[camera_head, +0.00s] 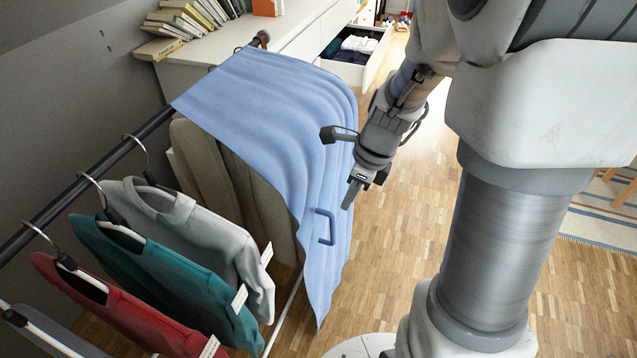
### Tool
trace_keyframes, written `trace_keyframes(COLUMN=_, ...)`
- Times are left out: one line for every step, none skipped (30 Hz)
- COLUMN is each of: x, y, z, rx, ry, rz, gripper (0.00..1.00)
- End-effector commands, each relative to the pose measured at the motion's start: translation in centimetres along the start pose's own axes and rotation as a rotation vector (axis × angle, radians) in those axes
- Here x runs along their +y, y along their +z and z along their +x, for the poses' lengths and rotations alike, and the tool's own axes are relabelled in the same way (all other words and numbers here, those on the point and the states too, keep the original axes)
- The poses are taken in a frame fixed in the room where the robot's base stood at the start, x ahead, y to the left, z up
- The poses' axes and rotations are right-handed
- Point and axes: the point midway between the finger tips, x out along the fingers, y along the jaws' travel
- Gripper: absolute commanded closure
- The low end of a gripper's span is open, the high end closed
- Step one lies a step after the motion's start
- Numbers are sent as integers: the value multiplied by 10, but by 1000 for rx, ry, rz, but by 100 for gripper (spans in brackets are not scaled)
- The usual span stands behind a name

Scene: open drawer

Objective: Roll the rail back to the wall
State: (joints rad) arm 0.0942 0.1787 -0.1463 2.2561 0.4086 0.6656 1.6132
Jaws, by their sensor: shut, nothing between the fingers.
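The clothes rail (97,180) is a dark bar running from the lower left to a knob end near the white dresser. Several garments hang on it: a red top (120,310), a teal top (165,290), a grey top (215,245) and a brownish garment (245,195). A light blue cloth (275,120) drapes over the far end. A blue handle (326,227) shows against the cloth's right side. My gripper (349,196) is shut and empty, pointing down just right of the cloth and above the handle. Whether it touches the cloth cannot be told.
A white dresser (300,25) stands behind, with books (185,25) on top and an open drawer (370,65) holding folded clothes. A dark grey wall (70,75) is at left. Wooden floor (420,230) is clear between the rail and my body. A striped rug (595,215) lies at right.

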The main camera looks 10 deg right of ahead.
Motion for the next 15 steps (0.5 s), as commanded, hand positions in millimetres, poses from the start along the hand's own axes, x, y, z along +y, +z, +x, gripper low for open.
trace_keyframes(x=0, y=-1, z=8, rx=1, ry=2, rz=1, gripper=100)
trace_keyframes(x=0, y=-1, z=12, rx=1, ry=2, rz=0, gripper=100)
trace_keyframes(x=1, y=-1, z=19, rx=1, ry=3, rz=0, gripper=100)
trace_keyframes(x=1, y=-1, z=24, rx=1, ry=3, rz=-1, gripper=100)
trace_keyframes(x=1, y=-1, z=30, rx=1, ry=3, rz=-1, gripper=100)
trace_keyframes(x=1, y=-2, z=40, rx=1, ry=3, rz=-2, gripper=100)
trace_keyframes(x=1, y=-2, z=46, rx=2, ry=4, rz=-2, gripper=100)
trace_keyframes(x=1, y=-2, z=53, rx=1, ry=3, rz=-3, gripper=100)
trace_keyframes(x=1, y=-2, z=62, rx=1, ry=3, rz=-3, gripper=100)
trace_keyframes(x=1, y=-2, z=69, rx=1, ry=4, rz=-3, gripper=100)
trace_keyframes(x=1, y=-2, z=76, rx=1, ry=3, rz=-3, gripper=100)
trace_keyframes(x=1, y=-2, z=84, rx=1, ry=3, rz=-3, gripper=100)
trace_keyframes(x=1, y=-2, z=90, rx=2, ry=4, rz=-3, gripper=100)
trace_keyframes(x=1, y=-1, z=96, rx=1, ry=3, rz=-3, gripper=100)
trace_keyframes(x=1, y=-1, z=103, rx=1, ry=2, rz=-3, gripper=100)
